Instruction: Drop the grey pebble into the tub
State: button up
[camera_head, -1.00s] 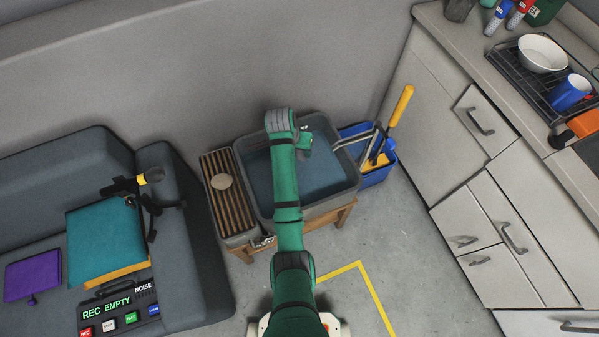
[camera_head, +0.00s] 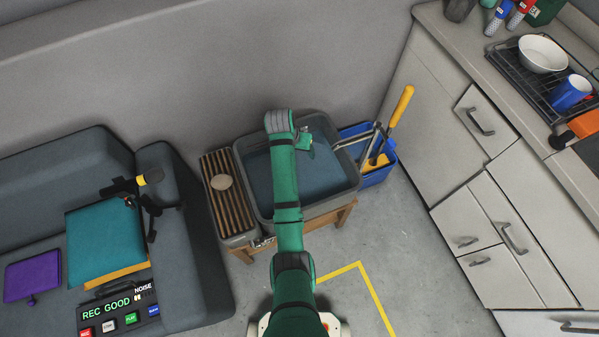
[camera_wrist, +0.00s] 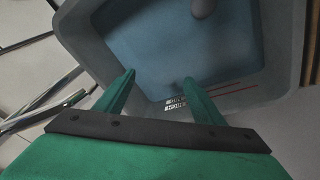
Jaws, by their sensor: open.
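The grey tub (camera_head: 322,205), bluish inside, stands on a wooden stand, with my arm across its middle. My gripper (camera_head: 307,146) is over the tub. In the wrist view its two green fingers (camera_wrist: 158,79) are apart with nothing between them, above the tub (camera_wrist: 76,32) near one wall with printed marks. A rounded grey thing (camera_wrist: 203,8) shows inside the tub outline at the top edge of the wrist view, partly cut off; I cannot tell if it is the pebble. In the head view no grey pebble is clearly visible, and my arm hides part of the tub.
A slatted rack (camera_head: 211,163) left of the tub bears a beige oval object (camera_head: 221,182). A blue bin (camera_head: 377,176) with yellow-handled tools stands close at the right. A dark sofa (camera_head: 200,270) is at the left, white cabinets (camera_head: 485,215) at the right.

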jog(key=v, duration=1)
jog(key=s+d+f+n+t, duration=0.1)
jog(key=s+d+f+t, duration=0.15)
jog(key=s+f, duration=0.6)
jog(key=s+f+n+t+y, duration=0.15)
jog(key=s+f+t, duration=0.3)
jog(key=s, duration=0.55)
jog(key=s+r+t, duration=0.6)
jog(key=s+r, duration=1.5)
jog(key=shift+s+y, duration=0.35)
jog(key=shift+s, duration=0.05)
jog(key=shift+r, duration=0.1)
jog(key=shift+c, duration=0.4)
